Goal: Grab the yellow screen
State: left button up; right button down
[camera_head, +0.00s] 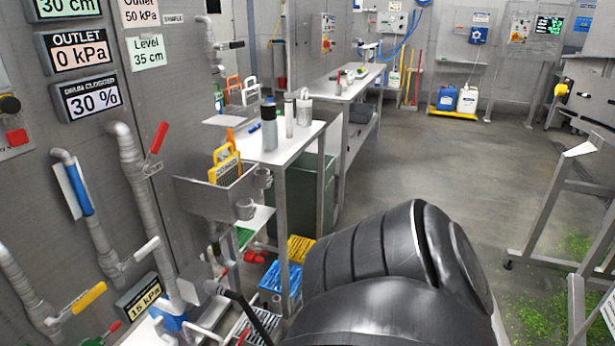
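A yellow framed screen with a handle and a dark label (222,167) stands upright in a grey metal wall bin (220,200), left of the middle. Its lower part is hidden by the bin's front wall. A yellow slatted piece (300,247) lies low under the white table, partly hidden; I cannot tell whether it is also a screen. A large black jointed part, seemingly my own arm, fills the lower middle. I make out no gripper fingers in this view, and nothing is seen touching the yellow screen.
Right of the bin, a white table (290,148) carries a flask (269,126) and metal canisters. Pipes and a red-handled valve (158,138) stick out from the left wall. Blue slatted pieces (276,284) lie below. The floor at right is open, with a metal frame (548,205).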

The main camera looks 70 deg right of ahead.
aim_at(225, 173)
jog(key=z, duration=2.95)
jog(key=i, duration=1.05)
jog(key=u, duration=0.8)
